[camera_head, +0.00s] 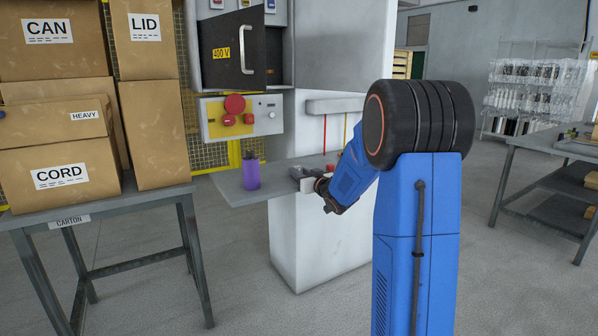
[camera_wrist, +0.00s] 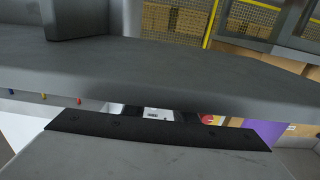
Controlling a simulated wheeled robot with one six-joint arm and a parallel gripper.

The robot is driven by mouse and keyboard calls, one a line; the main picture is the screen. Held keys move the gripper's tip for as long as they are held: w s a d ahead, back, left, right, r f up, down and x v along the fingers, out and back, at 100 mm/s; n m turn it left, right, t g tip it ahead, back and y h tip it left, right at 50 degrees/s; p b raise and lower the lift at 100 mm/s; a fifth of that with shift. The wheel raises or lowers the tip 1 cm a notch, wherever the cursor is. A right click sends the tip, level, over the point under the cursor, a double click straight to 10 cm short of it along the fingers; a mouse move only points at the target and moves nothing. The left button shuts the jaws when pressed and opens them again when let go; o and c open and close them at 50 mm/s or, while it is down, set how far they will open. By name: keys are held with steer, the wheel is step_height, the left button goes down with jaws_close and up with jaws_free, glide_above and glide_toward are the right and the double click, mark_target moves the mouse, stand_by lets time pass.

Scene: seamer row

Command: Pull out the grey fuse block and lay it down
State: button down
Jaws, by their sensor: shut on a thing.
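My gripper (camera_head: 304,182) is at the right part of the grey shelf, low over its top, with my arm coming in from the right. A small grey block (camera_head: 297,172) shows at its fingertips, and the gripper is shut on it. I take it for the grey fuse block; its lower side and the contact are too small to see. In the wrist view large grey surfaces fill most of the picture, with a dark strip (camera_wrist: 150,131) across the middle. A small pale labelled thing (camera_wrist: 157,114) shows partly in the gap behind the strip.
A purple cup (camera_head: 251,174) with dark items stands on the grey shelf (camera_head: 228,188), left of my gripper. Above are a panel with red buttons (camera_head: 235,104) and a cabinet door marked 400 V (camera_head: 233,48). Small red parts (camera_head: 331,168) lie near my arm. Cartons stand left.

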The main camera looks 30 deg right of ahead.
steer(key=c, duration=1.4)
jaws_free()
steer(key=shift+o, duration=0.2)
steer(key=s, duration=1.7)
steer(key=shift+s+d, duration=0.2)
steer(key=shift+d, duration=0.1)
